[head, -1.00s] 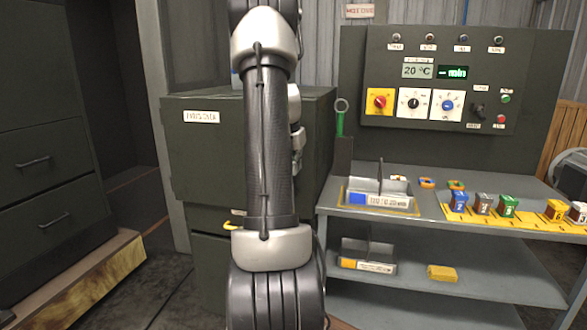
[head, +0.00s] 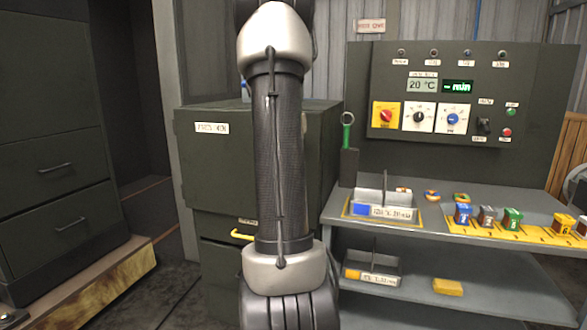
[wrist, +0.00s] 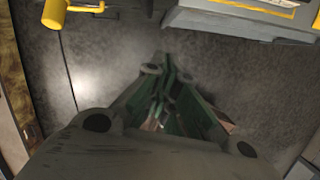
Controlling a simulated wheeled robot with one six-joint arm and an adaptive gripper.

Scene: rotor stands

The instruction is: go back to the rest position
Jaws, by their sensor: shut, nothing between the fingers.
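My arm stands upright in the middle of the head view, in front of the dark green cabinet (head: 215,165). My gripper (wrist: 165,75) shows in the wrist view, pointing down over the grey floor (wrist: 100,65). Its fingers come together at the tips, and I see nothing held between them. In the head view the gripper itself is out of sight.
A control panel (head: 470,146) rises behind the grey bench (head: 400,225) at the right. The bench bears a divided tray (head: 405,216) and several coloured blocks. A yellow block (head: 447,287) lies on the lower shelf. Drawers (head: 50,150) stand at the left. A yellow handle (wrist: 54,13) shows in the wrist view.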

